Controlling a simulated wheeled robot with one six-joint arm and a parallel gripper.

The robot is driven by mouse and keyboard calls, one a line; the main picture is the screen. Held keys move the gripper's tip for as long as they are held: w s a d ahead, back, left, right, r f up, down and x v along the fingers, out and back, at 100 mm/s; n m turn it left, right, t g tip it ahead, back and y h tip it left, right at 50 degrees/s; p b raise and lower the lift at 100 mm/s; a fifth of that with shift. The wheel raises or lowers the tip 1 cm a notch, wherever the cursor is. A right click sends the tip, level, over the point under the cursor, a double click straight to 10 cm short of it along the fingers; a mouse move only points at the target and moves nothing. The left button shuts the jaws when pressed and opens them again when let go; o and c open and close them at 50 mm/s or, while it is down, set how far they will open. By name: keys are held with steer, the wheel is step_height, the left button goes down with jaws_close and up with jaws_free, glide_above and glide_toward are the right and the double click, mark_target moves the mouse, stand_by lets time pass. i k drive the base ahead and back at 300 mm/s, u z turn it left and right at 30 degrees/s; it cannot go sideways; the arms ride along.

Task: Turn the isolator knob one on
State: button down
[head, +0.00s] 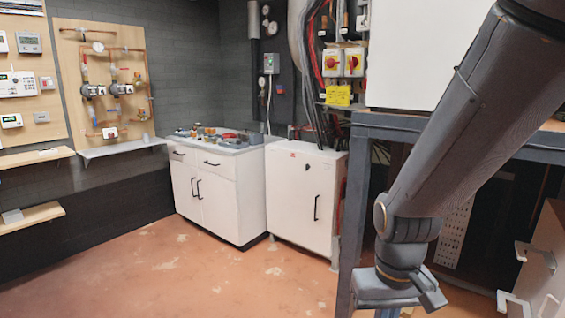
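Two isolator switches hang side by side on the back wall.
A dark metal frame (352,215) carries a large white unit (418,55) at right. White cabinets (305,190) stand below the isolators, and a cluttered counter (222,142) is left of them. The floor (190,270) at left is clear.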

mark_target(331, 62)
steer(key=k, duration=0.6)
steer(key=u, duration=0.7)
steer(key=i, duration=2.15)
steer(key=z, duration=0.9)
steer(key=i, duration=0.85)
steer(key=z, duration=0.7)
